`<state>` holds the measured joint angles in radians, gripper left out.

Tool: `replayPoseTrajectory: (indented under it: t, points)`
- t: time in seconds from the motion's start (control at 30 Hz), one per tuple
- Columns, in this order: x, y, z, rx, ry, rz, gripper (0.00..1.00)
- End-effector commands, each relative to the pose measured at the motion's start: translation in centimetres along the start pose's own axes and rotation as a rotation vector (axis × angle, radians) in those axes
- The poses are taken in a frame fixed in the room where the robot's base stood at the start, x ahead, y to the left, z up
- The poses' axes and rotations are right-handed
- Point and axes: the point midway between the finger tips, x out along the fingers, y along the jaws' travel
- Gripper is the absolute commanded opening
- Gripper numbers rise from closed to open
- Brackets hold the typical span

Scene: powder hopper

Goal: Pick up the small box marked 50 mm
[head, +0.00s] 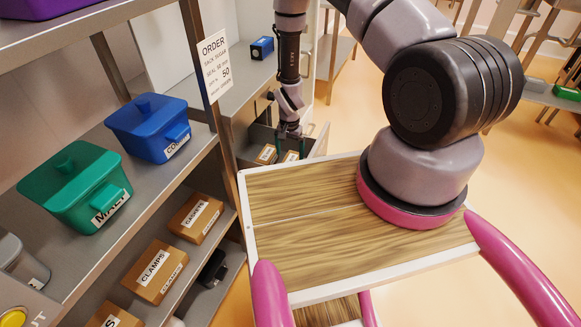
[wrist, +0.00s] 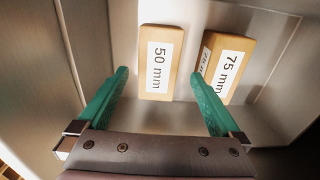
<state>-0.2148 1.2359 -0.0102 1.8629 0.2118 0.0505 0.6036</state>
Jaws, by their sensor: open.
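The small box marked 50 mm (wrist: 158,85) is a tan box with a white label, lying in a grey metal drawer in the wrist view. In the head view two small tan boxes with white labels show in the drawer, too small to read. A similar box marked 75 mm (wrist: 226,66) lies tilted to its right. My gripper (wrist: 161,92) has green fingers, open, one on each side of the 50 mm box with gaps. The right finger is close to the 75 mm box. In the head view my gripper (head: 290,145) points down into the drawer, and nothing is held.
The drawer's walls (wrist: 80,40) stand close on the left and right. Shelves at the left hold a green bin (head: 80,185), a blue bin (head: 152,125), a clamps box (head: 155,270) and a gaskets box (head: 196,217). An order sheet (head: 215,65) hangs on the shelf post.

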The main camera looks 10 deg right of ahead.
Motion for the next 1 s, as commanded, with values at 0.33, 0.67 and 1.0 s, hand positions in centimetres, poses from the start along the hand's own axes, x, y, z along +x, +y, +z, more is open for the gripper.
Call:
replayPoseTrajectory:
  t: [0.33, 0.67, 1.0]
  points:
    - [4.6, 0.2, -0.3, -0.002, 0.000, 0.000, 1.00]
    - [5.1, 0.2, -0.3, -0.001, 0.000, 0.000, 0.96]
    - [5.1, 0.2, -0.3, -0.001, 0.000, 0.000, 0.08]
